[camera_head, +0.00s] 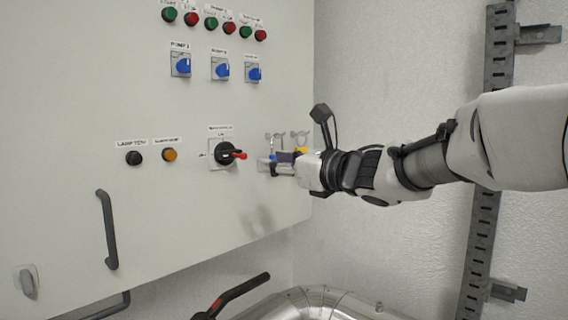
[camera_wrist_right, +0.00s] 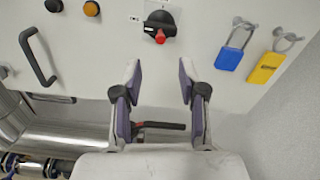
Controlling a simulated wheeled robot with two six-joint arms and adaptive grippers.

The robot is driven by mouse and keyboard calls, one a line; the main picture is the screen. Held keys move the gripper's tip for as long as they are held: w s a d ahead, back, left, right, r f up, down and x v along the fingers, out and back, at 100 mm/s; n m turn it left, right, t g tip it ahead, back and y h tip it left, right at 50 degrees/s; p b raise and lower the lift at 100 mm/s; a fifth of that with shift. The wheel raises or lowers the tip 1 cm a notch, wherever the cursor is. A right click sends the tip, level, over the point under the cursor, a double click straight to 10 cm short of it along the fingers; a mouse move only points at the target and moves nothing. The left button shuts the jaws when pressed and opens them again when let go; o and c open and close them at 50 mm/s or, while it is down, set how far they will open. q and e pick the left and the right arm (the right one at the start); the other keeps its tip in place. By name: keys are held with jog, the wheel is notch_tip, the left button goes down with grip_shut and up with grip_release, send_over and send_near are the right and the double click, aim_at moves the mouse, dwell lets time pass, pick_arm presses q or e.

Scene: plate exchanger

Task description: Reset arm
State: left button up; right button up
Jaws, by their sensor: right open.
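My right arm reaches in from the right in the head view. Its gripper (camera_head: 280,164) is close to the front of the grey-white cabinet panel (camera_head: 120,75), just right of the black rotary switch with a red handle (camera_head: 226,154). In the right wrist view the gripper (camera_wrist_right: 158,78) is open, with nothing between its purple-padded fingers. The rotary switch (camera_wrist_right: 160,24) shows beyond the fingertips. My left gripper is in neither view.
A blue padlock (camera_wrist_right: 229,58) and a yellow padlock (camera_wrist_right: 266,68) hang on hooks right of the fingers. A door handle (camera_head: 107,229) sticks out at left. A red-and-black lever (camera_head: 232,296) and silver piping (camera_head: 325,301) lie below. A metal rail (camera_head: 484,240) runs up the right wall.

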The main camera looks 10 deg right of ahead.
jog(key=shift+v, duration=1.1)
jog(key=shift+w+f, duration=0.1)
